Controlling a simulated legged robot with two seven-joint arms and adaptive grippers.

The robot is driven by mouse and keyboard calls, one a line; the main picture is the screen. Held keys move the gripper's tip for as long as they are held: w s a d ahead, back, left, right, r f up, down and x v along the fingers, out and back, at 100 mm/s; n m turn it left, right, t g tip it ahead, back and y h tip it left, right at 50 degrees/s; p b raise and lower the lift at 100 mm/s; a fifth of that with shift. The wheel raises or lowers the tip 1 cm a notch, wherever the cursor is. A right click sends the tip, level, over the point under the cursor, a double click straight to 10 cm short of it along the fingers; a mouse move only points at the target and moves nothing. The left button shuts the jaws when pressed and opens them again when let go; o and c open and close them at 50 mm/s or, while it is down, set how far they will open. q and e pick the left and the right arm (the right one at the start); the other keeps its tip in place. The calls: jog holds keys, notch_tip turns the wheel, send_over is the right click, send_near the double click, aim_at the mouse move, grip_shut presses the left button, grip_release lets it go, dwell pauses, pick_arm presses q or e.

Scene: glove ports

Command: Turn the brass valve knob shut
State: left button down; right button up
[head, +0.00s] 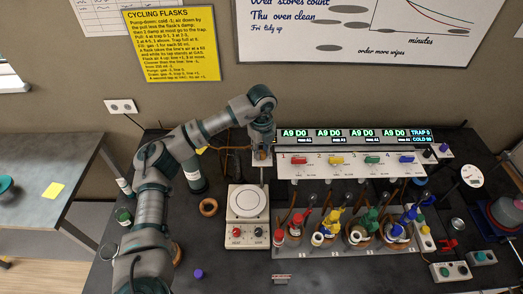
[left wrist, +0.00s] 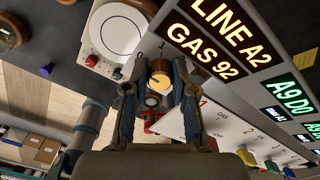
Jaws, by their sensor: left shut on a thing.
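The brass valve knob (left wrist: 159,82) shows in the left wrist view as a round brass-coloured knob with a pale part, between the fingers of my left gripper (left wrist: 160,88). The gripper is shut on it. Numerals 0 and 1 are printed on the white surface beside the knob. In the head view my left gripper (head: 262,152) points down at the left end of the white valve panel (head: 320,174) and mostly hides the knob. My right gripper is not in view.
A white hotplate (head: 247,202) stands just below the gripper. Red (head: 299,160), yellow (head: 336,160), green (head: 372,160) and blue (head: 406,159) taps line the panel, with several flasks in front. The left wrist view shows a display (left wrist: 222,35) reading LINE A2, GAS 92.

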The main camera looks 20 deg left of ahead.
aim_at(262, 152)
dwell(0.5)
pick_arm(q)
jog(key=c, duration=1.2)
grip_release()
jog(key=shift+d, duration=0.1)
jog(key=shift+r, duration=0.1)
notch_tip(262, 152, up, 12)
jog(key=shift+f, duration=0.1)
jog(key=shift+f, duration=0.1)
